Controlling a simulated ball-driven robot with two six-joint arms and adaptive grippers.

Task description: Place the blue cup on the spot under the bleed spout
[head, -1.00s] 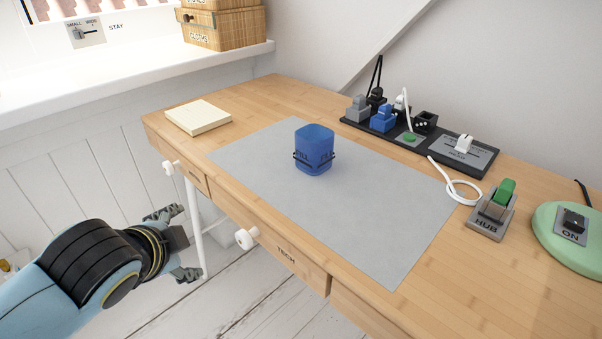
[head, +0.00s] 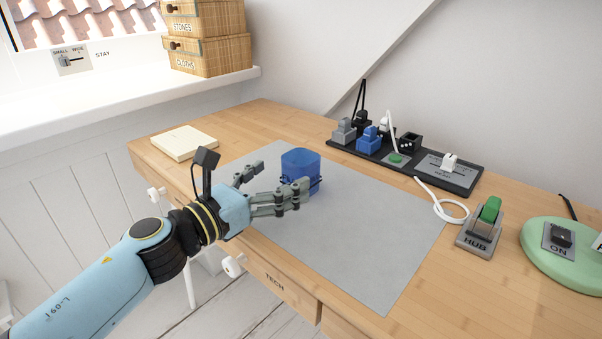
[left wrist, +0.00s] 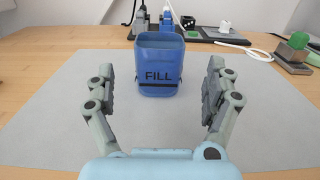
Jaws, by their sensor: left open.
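The blue cup (head: 301,167) stands upright on the grey mat (head: 366,262) on the desk. In the left wrist view the blue cup (left wrist: 160,66) shows the word FILL and a dark band, with its open top up. My left gripper (head: 275,188) is open at the near left side of the cup. In the left wrist view its two fingers (left wrist: 160,92) are spread wide, and the cup stands centred ahead of them, a little beyond the tips. Nothing is held. My right gripper is not in view. No bleed spout can be made out.
A black power strip (head: 430,170) with plugs runs along the back of the desk. A grey HUB switch (head: 478,238), a white cable (head: 450,212) and a green base with an ON switch (head: 562,250) lie to the right. A notepad (head: 184,142) sits at the left.

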